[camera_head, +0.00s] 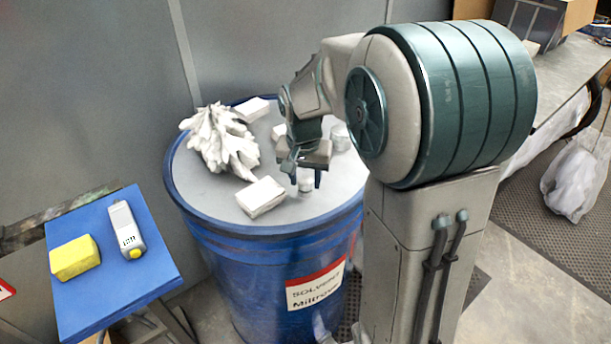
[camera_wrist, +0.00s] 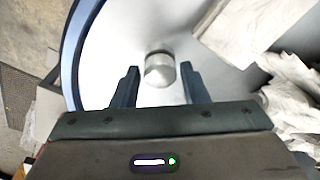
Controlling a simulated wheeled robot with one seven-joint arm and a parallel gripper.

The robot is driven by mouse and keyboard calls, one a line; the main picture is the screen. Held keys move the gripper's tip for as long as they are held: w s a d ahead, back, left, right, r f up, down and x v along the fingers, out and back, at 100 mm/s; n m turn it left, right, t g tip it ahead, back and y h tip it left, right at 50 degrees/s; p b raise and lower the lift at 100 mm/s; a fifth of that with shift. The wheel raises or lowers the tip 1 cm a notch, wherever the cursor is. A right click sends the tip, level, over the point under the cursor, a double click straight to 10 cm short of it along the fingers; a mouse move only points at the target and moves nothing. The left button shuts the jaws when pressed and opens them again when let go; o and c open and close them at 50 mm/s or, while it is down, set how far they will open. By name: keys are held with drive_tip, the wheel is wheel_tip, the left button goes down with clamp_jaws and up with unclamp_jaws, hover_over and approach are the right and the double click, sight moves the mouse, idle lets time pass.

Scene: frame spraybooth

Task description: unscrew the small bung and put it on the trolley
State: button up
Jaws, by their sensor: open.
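The small bung (camera_head: 306,185) is a short grey cylinder on the pale top of the blue solvent drum (camera_head: 224,186), near its front right. My gripper (camera_head: 305,176) is open above it, with fingers pointing down. In the wrist view the bung (camera_wrist: 159,70) shows between the lines of my two fingers (camera_wrist: 159,76), with a gap on each side; I cannot tell how far below the tips it is. The trolley (camera_head: 105,300) has a blue top and stands left of the drum.
A larger grey bung (camera_head: 341,138) is behind my gripper. White blocks (camera_head: 261,197) and a crumpled white heap (camera_head: 222,142) lie on the drum. The trolley carries a yellow block (camera_head: 74,257) and a grey meter (camera_head: 126,230); its front right is bare.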

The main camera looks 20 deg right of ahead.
drive_tip(key=m, duration=0.6)
drive_tip(key=shift+h, duration=0.3)
drive_tip(key=m+g, duration=0.1)
drive_tip(key=m, duration=0.5)
drive_tip(key=shift+p, duration=0.35)
drive_tip(key=m+p, duration=0.1)
drive_tip(key=m, duration=0.4)
drive_tip(key=shift+w+r+m+g, duration=0.1)
drive_tip(key=shift+m+g, duration=0.2)
drive_tip(key=shift+g, duration=0.1)
drive_tip(key=shift+m+p, duration=0.4)
drive_tip(key=shift+m, duration=0.5)
drive_tip(key=m+p, duration=0.1)
drive_tip(key=m, duration=0.1)
drive_tip(key=shift+r+m, duration=0.1)
drive_tip(key=shift+m, duration=0.3)
drive_tip(key=shift+f+m+g+p, duration=0.25)
drive_tip(key=shift+m+p, duration=0.25)
drive_tip(key=shift+m, duration=0.4)
drive_tip(key=c, duration=0.6)
drive_tip(key=shift+n, duration=0.8)
drive_tip(key=shift+c, duration=0.2)
drive_tip(key=shift+r, duration=0.1)
